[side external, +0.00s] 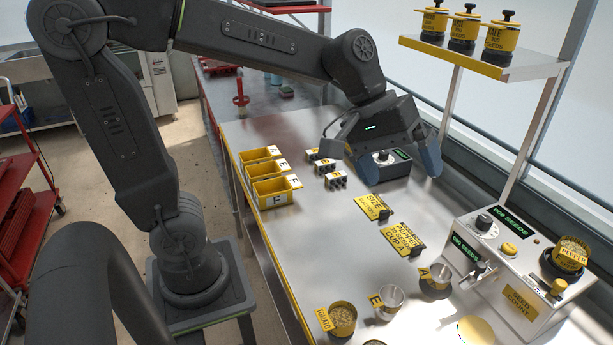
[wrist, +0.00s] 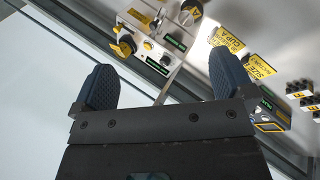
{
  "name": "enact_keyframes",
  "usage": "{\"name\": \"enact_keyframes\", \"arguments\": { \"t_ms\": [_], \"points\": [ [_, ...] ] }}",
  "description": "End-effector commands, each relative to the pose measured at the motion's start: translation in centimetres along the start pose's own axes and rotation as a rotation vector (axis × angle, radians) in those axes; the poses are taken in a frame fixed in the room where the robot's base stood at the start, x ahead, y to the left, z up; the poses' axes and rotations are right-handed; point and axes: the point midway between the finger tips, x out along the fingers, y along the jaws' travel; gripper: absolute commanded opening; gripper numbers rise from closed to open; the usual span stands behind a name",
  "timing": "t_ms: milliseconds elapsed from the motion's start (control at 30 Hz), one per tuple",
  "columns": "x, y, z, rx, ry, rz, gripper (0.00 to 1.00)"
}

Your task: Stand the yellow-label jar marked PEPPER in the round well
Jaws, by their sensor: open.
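The jar marked PEPPER (side external: 573,250) has a yellow label and pale seeds showing in its open top. It appears upright in the dark round well (side external: 562,268) on top of the seed counter, at the right of the side view. In the wrist view, yellow and black parts at the counter's end (wrist: 123,47) look like the jar and well, but are too small to read. My gripper (side external: 402,176) is open and empty, high over the far part of the bench and well apart from the jar. Its two fingers (wrist: 165,80) are spread wide in the wrist view.
The seed counter (side external: 520,285) stands at the right. A TOMATO jar (side external: 342,320) and metal cups (side external: 391,298) stand at the near edge. Yellow bins (side external: 272,192) sit at the left, and a small dial box (side external: 397,168) is near my gripper. A shelf (side external: 480,62) holds several yellow-banded jars.

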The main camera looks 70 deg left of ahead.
Motion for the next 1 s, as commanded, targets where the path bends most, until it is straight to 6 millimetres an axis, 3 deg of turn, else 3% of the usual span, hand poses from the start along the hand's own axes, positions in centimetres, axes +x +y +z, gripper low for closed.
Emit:
{"name": "enact_keyframes", "arguments": {
  "t_ms": [33, 200, 400, 533, 1000],
  "points": [
    [-1.1, -1.7, 1.4, 0.099, 0.05, -0.038, 1.0],
    [-3.0, -7.4, 4.8, 0.409, 0.181, -0.199, 1.0],
    [-3.6, -11.5, 6.4, 0.613, 0.259, -0.331, 1.0],
    [-3.7, -12.3, 6.7, 0.651, 0.271, -0.36, 1.0],
    [-3.7, -12.2, 6.6, 0.65, 0.271, -0.359, 1.0]
  ]
}}
